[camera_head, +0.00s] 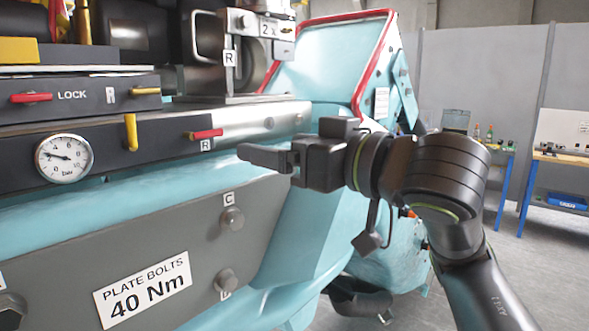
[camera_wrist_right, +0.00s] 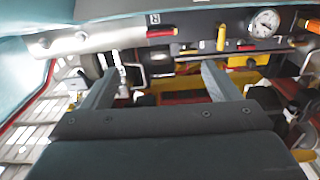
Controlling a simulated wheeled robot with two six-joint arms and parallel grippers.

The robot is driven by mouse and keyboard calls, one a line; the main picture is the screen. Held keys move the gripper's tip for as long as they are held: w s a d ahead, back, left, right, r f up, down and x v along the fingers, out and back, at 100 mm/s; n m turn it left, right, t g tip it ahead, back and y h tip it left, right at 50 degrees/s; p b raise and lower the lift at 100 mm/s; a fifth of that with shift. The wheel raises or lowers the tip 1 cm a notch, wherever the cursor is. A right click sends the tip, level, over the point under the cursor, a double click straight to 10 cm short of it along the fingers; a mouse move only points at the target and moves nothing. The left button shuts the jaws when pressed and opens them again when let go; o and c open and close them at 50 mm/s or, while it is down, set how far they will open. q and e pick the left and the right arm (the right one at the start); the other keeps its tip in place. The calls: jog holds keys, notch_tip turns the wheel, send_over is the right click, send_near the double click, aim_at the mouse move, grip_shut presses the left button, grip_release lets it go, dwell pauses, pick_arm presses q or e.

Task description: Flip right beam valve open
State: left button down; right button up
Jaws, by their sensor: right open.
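The right beam valve is a red-handled lever (camera_head: 206,134) lying roughly horizontal on the dark beam, with an R label below it. In the right wrist view, where the scene appears upside down, the red handle (camera_wrist_right: 160,32) is beyond the fingers, near the top middle. My right gripper (camera_head: 247,153) is to the right of and slightly lower than the valve in the head view, pointing left, apart from it. In the wrist view the right gripper's fingers (camera_wrist_right: 160,72) are spread, with nothing held between them. My left gripper is not in view.
A yellow lever (camera_head: 131,132) and a round gauge (camera_head: 64,158) sit left of the valve. Above are a red LOCK handle (camera_head: 31,97) and a yellow handle (camera_head: 146,91). Below is a grey plate (camera_head: 190,235) with bolts. Workbenches (camera_head: 560,158) stand far right.

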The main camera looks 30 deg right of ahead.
jog(key=shift+s+d+b, duration=0.2)
jog(key=shift+s+b, duration=0.1)
jog(key=shift+s, duration=0.4)
